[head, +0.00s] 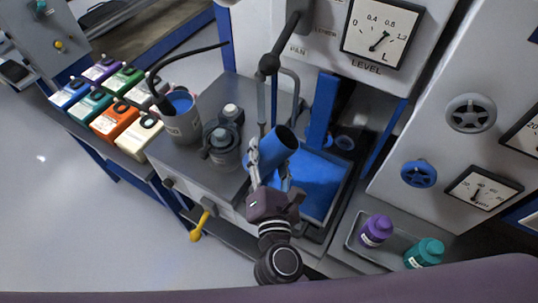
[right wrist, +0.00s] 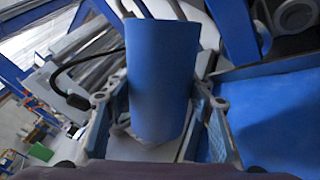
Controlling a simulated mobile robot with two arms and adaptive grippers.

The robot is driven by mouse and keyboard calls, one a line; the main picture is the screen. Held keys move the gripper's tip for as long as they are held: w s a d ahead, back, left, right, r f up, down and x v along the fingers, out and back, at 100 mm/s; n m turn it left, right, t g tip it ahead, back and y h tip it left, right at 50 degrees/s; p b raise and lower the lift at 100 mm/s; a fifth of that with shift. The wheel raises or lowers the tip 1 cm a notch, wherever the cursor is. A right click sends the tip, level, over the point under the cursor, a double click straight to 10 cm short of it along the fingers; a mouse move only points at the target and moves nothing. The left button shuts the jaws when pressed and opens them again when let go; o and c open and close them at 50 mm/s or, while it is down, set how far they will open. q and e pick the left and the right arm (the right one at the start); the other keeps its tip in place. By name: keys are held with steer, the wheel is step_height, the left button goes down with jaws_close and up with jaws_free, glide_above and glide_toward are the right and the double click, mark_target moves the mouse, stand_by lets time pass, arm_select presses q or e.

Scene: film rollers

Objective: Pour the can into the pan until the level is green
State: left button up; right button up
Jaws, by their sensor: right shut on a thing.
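The blue can (head: 274,150) is in my right gripper (head: 268,172). It is tilted, with its dark open mouth toward the upper right in the head view. In the right wrist view the can (right wrist: 160,80) stands between the two fingers. The pan (head: 318,183) lies just right of the can, with blue over its floor; its blue surface also shows in the right wrist view (right wrist: 280,115). No stream from the can is visible. The level gauge (head: 383,35) above has a white face and a dark needle; I see no green on it. My left gripper is out of view.
A grey bucket (head: 182,120) with blue inside and a dark lidded jar (head: 222,147) stand left of the can. Coloured canisters (head: 115,118) fill a side bench. A tray at right holds a purple bottle (head: 376,231) and a teal bottle (head: 424,252). A blue post (head: 322,110) rises behind the pan.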

mark_target(268, 140)
steer(key=shift+a+r+n+p, duration=0.1)
steer(key=shift+r+n+p, duration=0.45)
steer(key=shift+n, duration=0.45)
steer(key=shift+s+f+n, duration=0.1)
steer(key=shift+n, duration=0.2)
step_height(268, 140, up, 3)
steer(key=n+p, duration=0.2)
steer(key=p, duration=0.2)
steer(key=shift+r+t, duration=0.2)
steer(key=shift+t, duration=0.1)
steer(key=shift+r+n+p, duration=1.3)
steer(key=shift+n+p, duration=0.1)
steer(key=shift+p, duration=0.5)
